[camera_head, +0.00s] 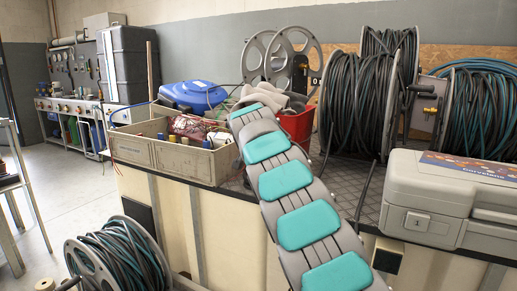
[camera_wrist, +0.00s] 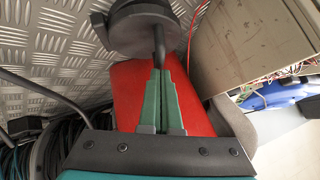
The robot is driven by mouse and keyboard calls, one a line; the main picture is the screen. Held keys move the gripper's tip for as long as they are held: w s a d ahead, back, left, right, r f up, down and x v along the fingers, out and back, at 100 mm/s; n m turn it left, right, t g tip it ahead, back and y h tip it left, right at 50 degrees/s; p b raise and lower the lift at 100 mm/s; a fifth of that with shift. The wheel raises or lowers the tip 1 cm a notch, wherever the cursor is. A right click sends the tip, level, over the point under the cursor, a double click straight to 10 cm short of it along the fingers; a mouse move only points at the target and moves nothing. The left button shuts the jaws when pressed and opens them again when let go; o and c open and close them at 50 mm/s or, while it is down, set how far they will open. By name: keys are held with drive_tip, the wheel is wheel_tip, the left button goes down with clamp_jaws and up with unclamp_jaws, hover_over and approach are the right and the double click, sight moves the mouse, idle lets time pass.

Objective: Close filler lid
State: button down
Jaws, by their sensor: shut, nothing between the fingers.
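In the wrist view my gripper (camera_wrist: 161,72) has its green fingers shut together, with nothing between them. A dark grey round piece with a short stem (camera_wrist: 143,35) sits right at the fingertips; it looks like the filler lid, but I cannot be sure. I cannot tell whether the fingers touch it. A red container (camera_wrist: 125,85) lies behind the fingers; it also shows in the head view (camera_head: 298,124), partly hidden by my arm. The filler opening is not visible. My fingers are hidden in the head view.
An open wooden box (camera_head: 130,150) with small parts stands left of my arm, with a blue rounded case (camera_head: 195,96) behind. Hose reels (camera_head: 355,100) stand behind to the right. A grey case (camera_head: 445,195) sits at the right of the bench.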

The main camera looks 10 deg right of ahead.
drive_tip(key=shift+w+a+f+g+h+p, duration=0.15)
drive_tip(key=shift+w+a+g+h+p, duration=0.15)
drive_tip(key=shift+p, duration=0.15)
drive_tip(key=shift+w+a+f, duration=0.1)
drive_tip(key=shift+a+f, duration=0.2)
drive_tip(key=shift+f, duration=0.2)
drive_tip(key=shift+p, duration=0.3)
